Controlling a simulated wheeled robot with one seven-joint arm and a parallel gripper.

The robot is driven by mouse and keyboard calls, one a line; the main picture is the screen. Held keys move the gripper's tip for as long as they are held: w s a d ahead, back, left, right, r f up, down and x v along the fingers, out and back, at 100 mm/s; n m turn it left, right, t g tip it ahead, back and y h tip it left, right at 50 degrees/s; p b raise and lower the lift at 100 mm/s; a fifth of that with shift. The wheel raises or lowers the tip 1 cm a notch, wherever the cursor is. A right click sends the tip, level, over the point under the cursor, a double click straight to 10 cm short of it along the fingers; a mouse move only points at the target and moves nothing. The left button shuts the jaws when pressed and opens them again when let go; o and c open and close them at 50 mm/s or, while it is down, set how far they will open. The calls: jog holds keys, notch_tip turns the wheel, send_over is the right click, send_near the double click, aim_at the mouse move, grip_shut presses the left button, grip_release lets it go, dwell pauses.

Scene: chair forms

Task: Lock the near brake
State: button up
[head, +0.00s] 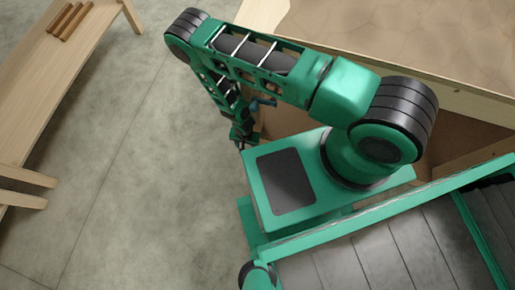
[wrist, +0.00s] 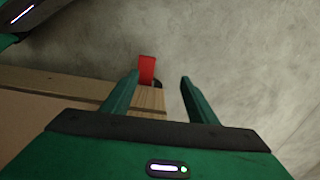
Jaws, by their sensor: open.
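A small red lever (wrist: 147,69), which looks like the brake, stands at the end of a wooden beam (wrist: 149,97) in the wrist view. A dark rounded part, perhaps a caster wheel, shows just beside it. My gripper (wrist: 160,76) is open, with nothing held. The lever appears between the two fingertips, close to the left one; I cannot tell whether they touch. In the head view my gripper (head: 241,138) is low, beside the wooden form, partly hidden by my arm. The red lever does not show there.
A large wooden form (head: 455,85) with a patterned tan top (head: 400,30) fills the upper right. A wooden bench (head: 50,75) with brown sticks (head: 70,20) stands at the left. Bare concrete floor (head: 150,170) lies open between them.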

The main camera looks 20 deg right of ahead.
jog(key=f, duration=0.4)
jog(key=s+d+f, duration=0.1)
jog(key=f, duration=0.3)
jog(key=s+d+f, duration=0.1)
jog(key=f, duration=0.4)
jog(key=shift+d, duration=0.2)
jog(key=shift+w, duration=0.1)
